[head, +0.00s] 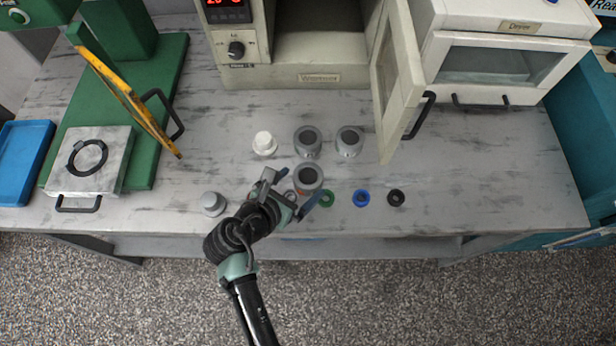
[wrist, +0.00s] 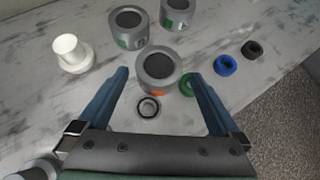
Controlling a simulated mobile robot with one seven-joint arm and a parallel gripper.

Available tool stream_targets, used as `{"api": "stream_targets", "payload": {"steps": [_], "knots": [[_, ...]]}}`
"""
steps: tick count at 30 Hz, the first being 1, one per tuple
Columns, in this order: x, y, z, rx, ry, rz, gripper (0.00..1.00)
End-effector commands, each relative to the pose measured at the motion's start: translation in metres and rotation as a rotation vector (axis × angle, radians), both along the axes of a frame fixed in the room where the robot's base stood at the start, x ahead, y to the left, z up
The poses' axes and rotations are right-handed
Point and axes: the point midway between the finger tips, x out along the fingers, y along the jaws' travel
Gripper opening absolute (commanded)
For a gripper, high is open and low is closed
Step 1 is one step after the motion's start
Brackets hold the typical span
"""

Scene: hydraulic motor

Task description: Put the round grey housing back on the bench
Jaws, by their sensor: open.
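A round grey housing (head: 308,180) with a dark round opening and an orange mark stands upright on the bench (head: 440,150), near its front edge. My gripper (head: 303,184) is open over the front of the bench, at this housing. In the wrist view the same housing (wrist: 158,76) shows between the two fingertips, with visible gaps on both sides. Two similar grey housings, one left (head: 307,142) and one right (head: 349,142), stand behind it; in the wrist view they bear green marks.
A white stepped part (head: 265,143) stands to the left, a grey capped part (head: 213,203) nearer the front. Green (head: 326,198), blue (head: 361,198) and black (head: 396,198) rings lie right; a small ring (wrist: 149,107) lies before the housing. An open cabinet door (head: 395,90) juts out behind.

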Motion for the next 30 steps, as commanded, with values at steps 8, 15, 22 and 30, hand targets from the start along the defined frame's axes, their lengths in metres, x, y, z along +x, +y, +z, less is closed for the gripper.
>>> {"api": "stream_targets", "payload": {"steps": [8, 15, 22, 30], "knots": [[0.021, -0.012, -0.021, 0.001, -0.001, -0.001, 1.00], [0.034, -0.021, -0.033, 0.002, -0.002, -0.001, 1.00], [0.034, -0.021, -0.033, 0.002, -0.003, 0.000, 0.96], [0.034, -0.021, -0.033, 0.002, -0.003, 0.000, 0.48]]}}
